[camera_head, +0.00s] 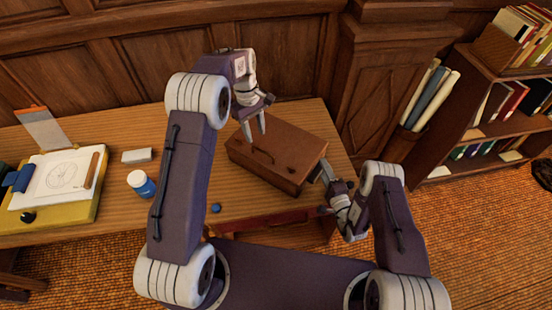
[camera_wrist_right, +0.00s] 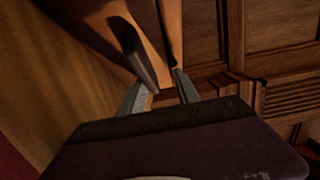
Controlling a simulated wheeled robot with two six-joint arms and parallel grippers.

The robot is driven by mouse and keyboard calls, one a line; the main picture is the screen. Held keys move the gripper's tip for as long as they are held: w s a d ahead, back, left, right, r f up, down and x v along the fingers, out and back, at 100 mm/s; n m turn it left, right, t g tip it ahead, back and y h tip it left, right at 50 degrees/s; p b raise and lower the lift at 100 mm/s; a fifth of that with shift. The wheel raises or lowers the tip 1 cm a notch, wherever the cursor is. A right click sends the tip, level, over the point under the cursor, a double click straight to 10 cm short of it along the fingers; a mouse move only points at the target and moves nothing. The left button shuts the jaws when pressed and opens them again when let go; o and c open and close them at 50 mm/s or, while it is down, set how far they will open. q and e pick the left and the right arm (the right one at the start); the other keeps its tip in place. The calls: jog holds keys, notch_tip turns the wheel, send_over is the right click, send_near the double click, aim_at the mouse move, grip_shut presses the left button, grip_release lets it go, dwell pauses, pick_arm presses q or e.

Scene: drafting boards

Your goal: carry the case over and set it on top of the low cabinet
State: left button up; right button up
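The brown case (camera_head: 290,142) lies flat on the wooden desk, its handle on the upper face. My left gripper (camera_head: 254,128) is open above the case's left back corner; its two fingers are apart with nothing between them. My right gripper (camera_head: 322,178) is low at the case's right front end, very close to it. In the right wrist view its two fingers (camera_wrist_right: 160,92) stand apart, with the case's brown surface (camera_wrist_right: 90,12) just beyond; contact is unclear. I cannot surely pick out the low cabinet.
A bookcase (camera_head: 468,128) with books and rolled papers stands at the right. On the desk (camera_head: 110,192) are a drawing board (camera_head: 88,208), a blue-and-white jar (camera_head: 141,183), a grey block (camera_head: 137,156) and a small blue ball (camera_head: 215,208). A panelled wall is behind.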

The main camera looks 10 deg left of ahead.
pick_arm(q)
jog(key=shift+r, duration=0.3)
pick_arm(e)
jog(key=v, duration=1.2)
